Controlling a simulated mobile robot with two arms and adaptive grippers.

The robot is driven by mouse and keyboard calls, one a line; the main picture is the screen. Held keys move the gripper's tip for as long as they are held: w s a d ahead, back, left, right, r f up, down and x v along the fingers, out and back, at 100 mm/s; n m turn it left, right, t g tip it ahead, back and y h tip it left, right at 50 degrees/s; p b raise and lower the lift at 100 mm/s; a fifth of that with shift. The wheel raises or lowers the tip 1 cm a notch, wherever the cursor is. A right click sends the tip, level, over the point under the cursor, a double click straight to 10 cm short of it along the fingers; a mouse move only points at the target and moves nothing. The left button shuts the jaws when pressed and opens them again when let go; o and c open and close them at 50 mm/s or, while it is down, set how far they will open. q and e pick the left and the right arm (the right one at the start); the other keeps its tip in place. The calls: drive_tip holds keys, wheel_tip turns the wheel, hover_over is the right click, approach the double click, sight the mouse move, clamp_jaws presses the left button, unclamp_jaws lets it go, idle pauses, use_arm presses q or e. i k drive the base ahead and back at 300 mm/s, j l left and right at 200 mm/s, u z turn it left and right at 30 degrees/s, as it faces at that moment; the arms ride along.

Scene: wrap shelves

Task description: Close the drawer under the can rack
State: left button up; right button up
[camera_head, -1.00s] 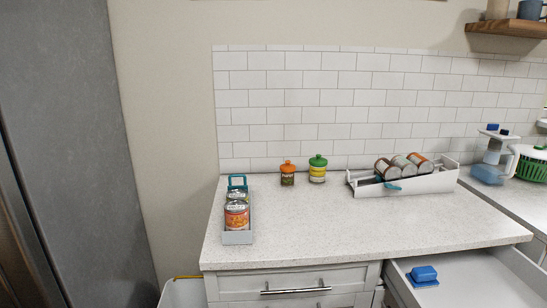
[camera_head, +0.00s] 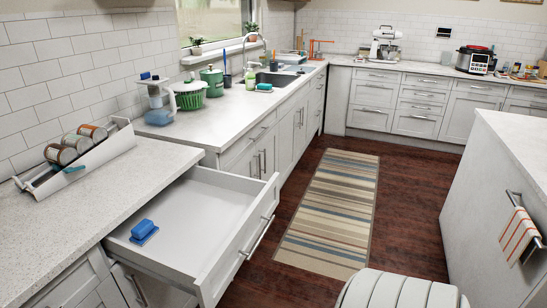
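The drawer (camera_head: 222,205) under the counter that carries the can rack is pulled well out. Its front panel has a long metal handle (camera_head: 257,238) and faces the aisle. Neither of my grippers shows in the head view.
A striped rug (camera_head: 330,208) lies on the dark wood floor beside the open drawer. A rounded white slatted object (camera_head: 400,290) is at the bottom. An island (camera_head: 480,195) with a hanging striped towel (camera_head: 518,236) bounds the aisle on the right.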

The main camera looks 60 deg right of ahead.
sight(209, 221)
drive_tip(key=z, duration=1.6)
